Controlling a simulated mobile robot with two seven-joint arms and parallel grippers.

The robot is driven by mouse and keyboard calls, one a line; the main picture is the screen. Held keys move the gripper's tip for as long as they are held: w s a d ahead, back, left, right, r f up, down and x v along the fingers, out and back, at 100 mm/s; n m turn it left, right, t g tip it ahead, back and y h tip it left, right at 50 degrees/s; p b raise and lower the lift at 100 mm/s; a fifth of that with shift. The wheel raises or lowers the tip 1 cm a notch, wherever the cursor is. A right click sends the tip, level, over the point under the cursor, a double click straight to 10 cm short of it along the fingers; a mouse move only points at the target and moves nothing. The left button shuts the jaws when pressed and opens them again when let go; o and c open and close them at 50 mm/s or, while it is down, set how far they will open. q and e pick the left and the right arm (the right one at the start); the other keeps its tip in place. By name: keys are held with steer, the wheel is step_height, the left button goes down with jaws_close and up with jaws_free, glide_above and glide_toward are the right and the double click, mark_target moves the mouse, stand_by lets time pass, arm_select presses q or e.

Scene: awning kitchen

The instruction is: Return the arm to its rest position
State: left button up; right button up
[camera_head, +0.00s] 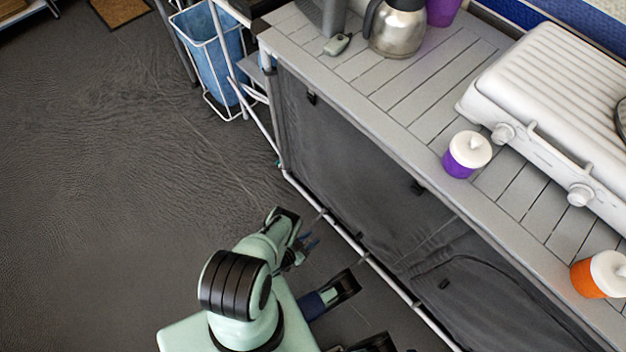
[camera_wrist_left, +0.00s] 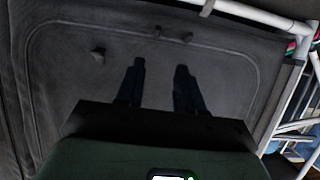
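My left gripper (camera_head: 309,243) is low beside the grey fabric front of the counter, above the dark floor. My pale green arm folds down to it from the bottom of the head view. In the left wrist view the two dark fingers (camera_wrist_left: 160,84) stand apart with nothing between them. They face the dark fabric panel (camera_wrist_left: 75,75). I cannot tell the exact gap to the panel. I cannot make out my right gripper in either view.
The grey slatted counter (camera_head: 408,95) runs diagonally on the right. It bears a steel kettle (camera_head: 397,32), a white grill (camera_head: 560,95), a purple jar (camera_head: 460,164) and an orange jar (camera_head: 588,280). A blue bin (camera_head: 212,55) stands at the back. The left floor is clear.

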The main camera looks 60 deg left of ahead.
stand_by(0.5)
